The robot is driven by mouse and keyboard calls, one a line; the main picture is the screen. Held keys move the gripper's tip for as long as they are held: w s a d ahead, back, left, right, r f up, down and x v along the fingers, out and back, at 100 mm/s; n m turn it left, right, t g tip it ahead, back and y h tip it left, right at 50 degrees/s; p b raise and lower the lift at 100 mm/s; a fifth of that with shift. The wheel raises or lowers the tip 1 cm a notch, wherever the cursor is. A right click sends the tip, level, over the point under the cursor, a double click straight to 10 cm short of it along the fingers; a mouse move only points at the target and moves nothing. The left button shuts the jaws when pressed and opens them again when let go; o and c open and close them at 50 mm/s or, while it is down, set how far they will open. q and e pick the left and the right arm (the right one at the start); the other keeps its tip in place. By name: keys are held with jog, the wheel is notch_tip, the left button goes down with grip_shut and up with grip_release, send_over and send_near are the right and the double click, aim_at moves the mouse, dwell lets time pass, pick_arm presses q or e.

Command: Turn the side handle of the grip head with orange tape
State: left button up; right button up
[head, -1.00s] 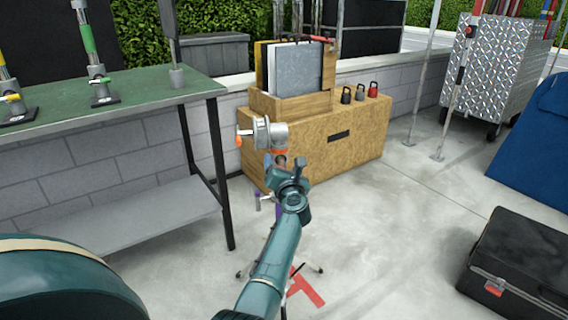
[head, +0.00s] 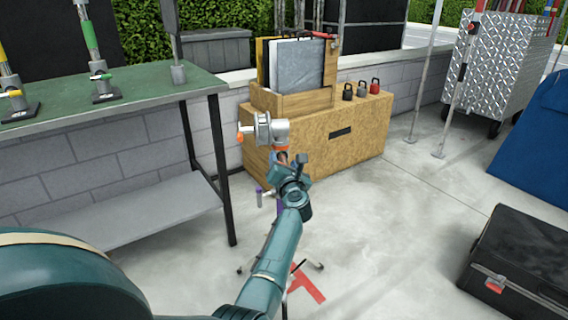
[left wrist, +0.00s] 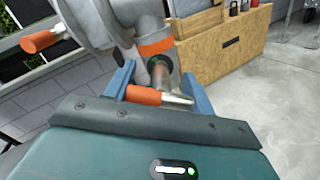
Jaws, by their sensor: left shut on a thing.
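The grip head (head: 268,128) is grey metal with a round disc and a band of orange tape (head: 281,149) at its neck, on top of a stand. A handle with an orange grip (head: 240,137) sticks out at its left; it also shows in the left wrist view (left wrist: 42,39). My left gripper (head: 291,163) is just below the head. In the left wrist view its blue fingers (left wrist: 160,76) straddle the post under the tape, with a second orange-and-silver handle (left wrist: 145,95) between them, and are shut on that handle. My right gripper is not in view.
A green-topped table (head: 120,98) with small stands is at the left. A wooden box (head: 320,140) stands behind the grip head. A black case (head: 525,265) lies at the right. The stand's feet rest near red floor tape (head: 308,287); the floor at right centre is open.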

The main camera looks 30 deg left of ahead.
pick_arm(q)
jog(key=shift+r+m, duration=0.1)
jog(key=shift+m, duration=0.2)
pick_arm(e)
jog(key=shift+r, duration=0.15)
pick_arm(q)
jog(key=shift+r+m+p, duration=0.1)
jog(key=shift+m+p, duration=0.4)
jog(key=shift+p, duration=0.3)
jog(key=m+p, duration=0.2)
jog(key=shift+m, duration=0.7)
jog(key=shift+m+p, duration=1.55)
jog(key=shift+m, duration=0.85)
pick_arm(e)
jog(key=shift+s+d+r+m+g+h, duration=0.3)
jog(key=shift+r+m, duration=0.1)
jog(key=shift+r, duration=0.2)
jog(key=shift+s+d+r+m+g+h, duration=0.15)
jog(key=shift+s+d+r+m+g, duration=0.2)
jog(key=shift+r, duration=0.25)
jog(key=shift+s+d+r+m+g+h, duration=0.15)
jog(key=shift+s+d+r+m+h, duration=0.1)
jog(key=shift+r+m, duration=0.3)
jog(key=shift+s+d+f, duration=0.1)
pick_arm(q)
jog(key=o, duration=0.9)
jog(key=shift+o, duration=0.4)
jog(key=shift+f, duration=0.2)
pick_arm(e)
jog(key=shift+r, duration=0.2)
